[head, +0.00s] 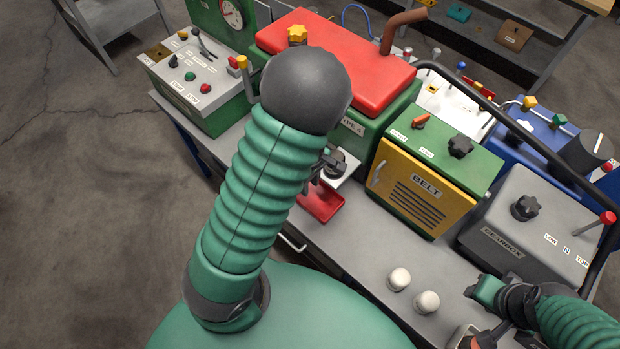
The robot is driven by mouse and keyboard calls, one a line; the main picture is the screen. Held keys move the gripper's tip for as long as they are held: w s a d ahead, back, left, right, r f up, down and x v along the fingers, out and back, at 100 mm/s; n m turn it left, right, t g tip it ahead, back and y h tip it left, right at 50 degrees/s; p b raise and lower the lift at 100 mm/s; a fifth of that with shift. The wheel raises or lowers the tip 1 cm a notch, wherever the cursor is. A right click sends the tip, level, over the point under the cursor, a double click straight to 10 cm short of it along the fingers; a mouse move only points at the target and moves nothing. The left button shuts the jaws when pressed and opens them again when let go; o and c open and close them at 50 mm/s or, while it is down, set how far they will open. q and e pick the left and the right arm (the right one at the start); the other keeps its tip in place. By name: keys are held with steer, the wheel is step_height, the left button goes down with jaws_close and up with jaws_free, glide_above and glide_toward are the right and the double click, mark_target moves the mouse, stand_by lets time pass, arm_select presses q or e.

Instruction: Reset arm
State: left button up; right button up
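My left arm, green and ribbed with a dark grey ball joint, rises through the middle of the head view and hides part of the bench. My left gripper (322,168) shows as small dark fingers just past that arm, above a red tray (321,203) and beside a dark round knob. It is partly hidden, and I cannot tell its opening. My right arm comes in at the lower right, over the bench front. Its dark wrist and green end part show, but its fingers cannot be made out clearly.
Two white knobs (399,279) stand near the front. A black rail arches at the right. Open floor lies left.

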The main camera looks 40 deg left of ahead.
arm_select(q)
steer(key=s+d+r+m+t, duration=0.2)
steer(key=d+r+m, duration=0.6)
steer(key=m, duration=0.9)
step_height(320, 180, up, 2)
steer(key=shift+s+r+t, duration=0.2)
steer(key=shift+s+t, duration=0.1)
steer(key=shift+s, duration=0.55)
steer(key=shift+s, duration=0.15)
steer(key=shift+d, duration=0.1)
